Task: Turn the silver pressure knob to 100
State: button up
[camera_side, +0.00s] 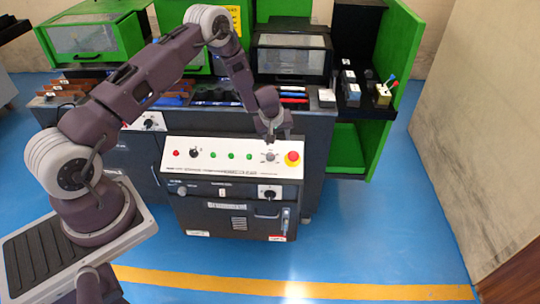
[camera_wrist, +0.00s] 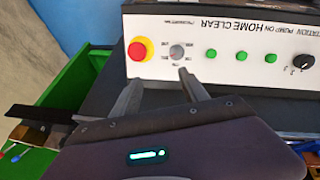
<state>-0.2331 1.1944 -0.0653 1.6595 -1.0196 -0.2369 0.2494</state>
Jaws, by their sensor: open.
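The silver pressure knob (camera_wrist: 177,52) is a small round dial with printed marks around it on the white control panel (camera_wrist: 230,25). It sits beside the red emergency button with a yellow ring (camera_wrist: 140,50). In the side view the knob (camera_side: 270,156) is at the panel's right end, left of the red button (camera_side: 292,158). My gripper (camera_wrist: 158,80) is open, its two fingers apart and pointing at the panel near the knob. In the side view my gripper (camera_side: 270,138) hangs just above the knob. Nothing is between the fingers. The knob's exact setting is too small to read.
Several green buttons (camera_wrist: 243,55) and a black selector knob (camera_wrist: 304,61) share the panel. Below it, the cabinet front has another knob (camera_side: 269,192). Green machine housings (camera_side: 100,35) stand behind. A green shelf with small levers (camera_side: 384,93) is at the right. Blue floor in front is clear.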

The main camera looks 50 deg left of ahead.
send_near(270, 156)
jog(key=w+f, duration=0.1)
jog(key=f, duration=0.1)
jog(key=shift+n+g+y, duration=0.3)
jog(key=x, duration=0.6)
jog(key=shift+w+a+f, duration=0.15)
jog(key=shift+w+f, duration=0.05)
jog(key=shift+f, duration=0.05)
grip_shut()
